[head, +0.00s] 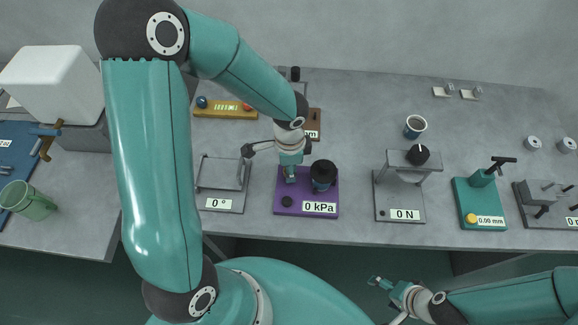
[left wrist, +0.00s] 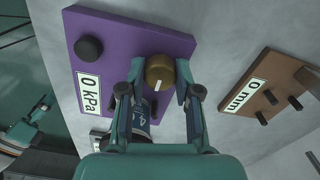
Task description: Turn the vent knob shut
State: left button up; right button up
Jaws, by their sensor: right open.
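The vent knob (left wrist: 159,70) is a round brass knob with a white pointer mark, on the purple panel (head: 263,206) that shows "0 kPa". In the left wrist view the panel (left wrist: 118,42) also bears a round black knob (left wrist: 88,47). My left gripper (head: 290,178) reaches down onto the panel. Its fingers lie on both sides of the vent knob, which fills the gap between them; they look shut on it. In the head view the gripper hides the knob. My right gripper (head: 374,282) is open and empty, low in front of the bench.
A dark cylinder (head: 323,175) stands on the panel beside my left gripper. A "0 mm" brown block (left wrist: 273,88) lies behind. A "0°" fixture (head: 222,187) is to the left, a "0 N" stand (head: 388,195) to the right. A cup (head: 415,126) stands farther back.

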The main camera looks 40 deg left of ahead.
pick_arm(q)
grip_shut()
